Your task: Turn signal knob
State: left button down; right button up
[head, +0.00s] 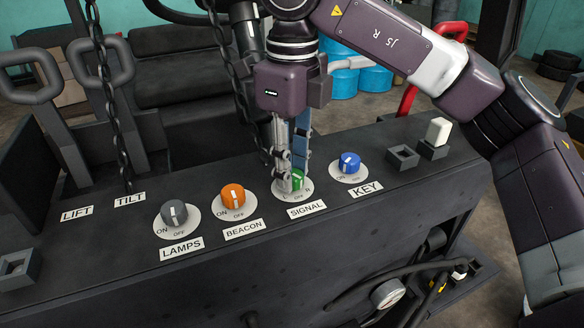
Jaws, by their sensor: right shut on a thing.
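The green signal knob (297,181) sits on a white dial disc marked L, OFF and R, above the SIGNAL label (307,210) on the dark panel. My right gripper (289,184) points down from above and is shut on the green knob. Its fingers hide much of the knob, so I cannot tell which way the pointer faces. My left gripper is not in view.
The blue KEY knob (349,162) is close on the right, the orange BEACON knob (233,196) on the left, and the grey LAMPS knob (174,213) farther left. Chains (115,110) hang over the left part. A white rocker switch (438,131) stands at the right.

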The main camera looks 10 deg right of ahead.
aim_at(293, 174)
jog(key=shift+r+n, duration=0.1)
jog(key=shift+n, duration=1.8)
jog(key=o, duration=1.2)
jog(key=shift+d, duration=0.1)
jog(key=shift+c, duration=0.2)
notch_tip(293, 174, up, 12)
